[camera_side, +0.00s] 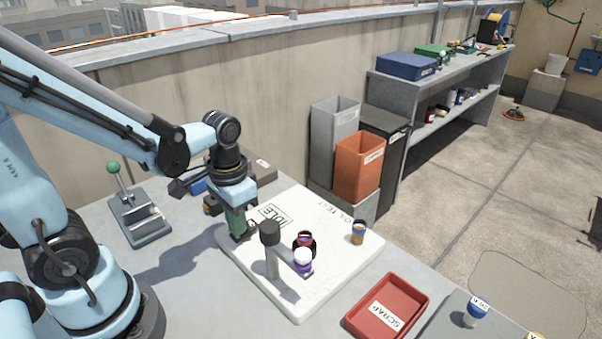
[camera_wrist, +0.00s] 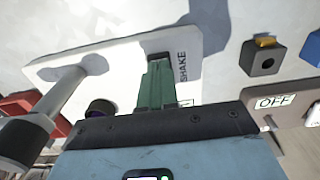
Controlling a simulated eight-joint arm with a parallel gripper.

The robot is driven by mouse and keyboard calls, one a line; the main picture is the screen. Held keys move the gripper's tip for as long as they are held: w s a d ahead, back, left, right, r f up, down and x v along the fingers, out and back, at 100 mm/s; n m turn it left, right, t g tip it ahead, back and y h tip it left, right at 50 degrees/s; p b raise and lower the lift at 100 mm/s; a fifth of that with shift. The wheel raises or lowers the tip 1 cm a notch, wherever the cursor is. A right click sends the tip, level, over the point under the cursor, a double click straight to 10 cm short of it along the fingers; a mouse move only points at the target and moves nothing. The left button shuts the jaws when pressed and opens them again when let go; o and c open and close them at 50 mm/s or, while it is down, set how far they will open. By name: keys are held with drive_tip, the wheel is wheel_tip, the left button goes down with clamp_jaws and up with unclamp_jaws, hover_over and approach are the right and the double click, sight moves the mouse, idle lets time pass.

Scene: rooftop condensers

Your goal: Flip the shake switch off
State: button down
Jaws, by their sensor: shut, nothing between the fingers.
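My gripper (camera_side: 240,232) points down at the left part of the white board (camera_side: 300,295), with its green fingers together and empty. In the wrist view, the shut fingertips (camera_wrist: 160,66) lie right beside the printed SHAKE label (camera_wrist: 183,67) on the board. A small dark piece (camera_wrist: 158,56) shows just past the fingertips, probably part of the shake switch. The fingers cover most of that spot, so I cannot tell the switch's position or whether I touch it.
A post with a black head (camera_side: 270,232) stands close right of my gripper, beside small cups (camera_side: 303,258). A green-knobbed lever (camera_side: 113,167) stands left. A red SCRAP tray (camera_side: 372,328) lies front right. A box with an OFF label (camera_wrist: 273,102) is near the wrist.

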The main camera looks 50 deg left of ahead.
sight(247, 232)
wheel_tip(247, 232, up, 7)
idle(0.8)
drive_tip(key=shift+w+d+r+t, duration=0.35)
drive_tip(key=shift+w+t, duration=0.15)
drive_tip(key=shift+t, duration=0.65)
drive_tip(key=shift+w+d+r+t, duration=0.35)
drive_tip(key=shift+w+t, duration=0.1)
drive_tip(key=shift+t, duration=0.75)
drive_tip(key=shift+w+d+r+t, duration=0.35)
drive_tip(key=shift+w+t, duration=0.15)
drive_tip(key=shift+t, duration=0.65)
